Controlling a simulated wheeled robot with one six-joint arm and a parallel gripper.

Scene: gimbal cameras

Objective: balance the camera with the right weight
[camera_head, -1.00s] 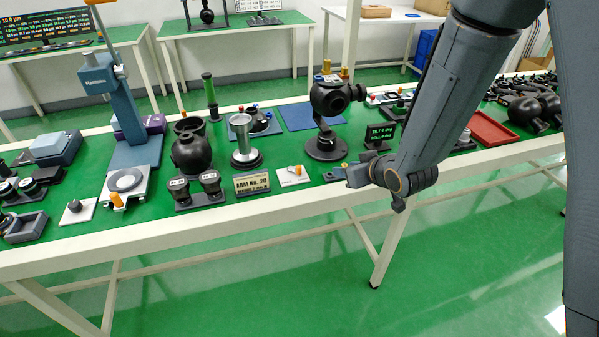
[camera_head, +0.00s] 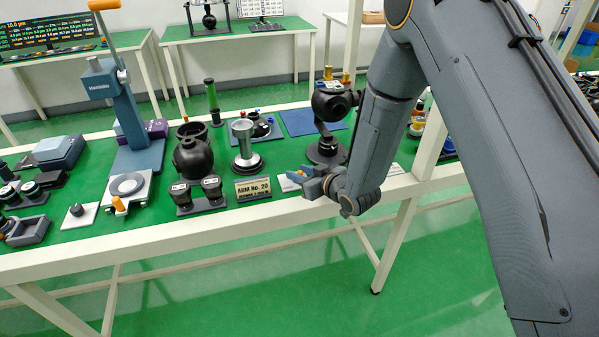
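The black ball-shaped camera (camera_head: 330,104) sits on a round-based stand (camera_head: 326,151) at the bench's middle, partly behind my arm. Small brass-coloured pieces (camera_head: 328,73) show at its top. My gripper (camera_head: 304,179) is in front of the stand, near the bench's front edge, pointing left. Its blue-grey fingers look parted, with nothing clearly held between them. A small white card (camera_head: 288,184) with an orange-tipped piece lies behind the fingers and is partly hidden by them. I cannot tell if they touch it. Which pieces are the weights is not clear.
Left of my gripper stand a plaque reading ARM No. 20 (camera_head: 252,188), twin black holders (camera_head: 197,194), a silver cylinder (camera_head: 244,142) and a black pot (camera_head: 192,153). A tall blue press (camera_head: 122,105) stands further left. A blue mat (camera_head: 311,121) lies behind.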

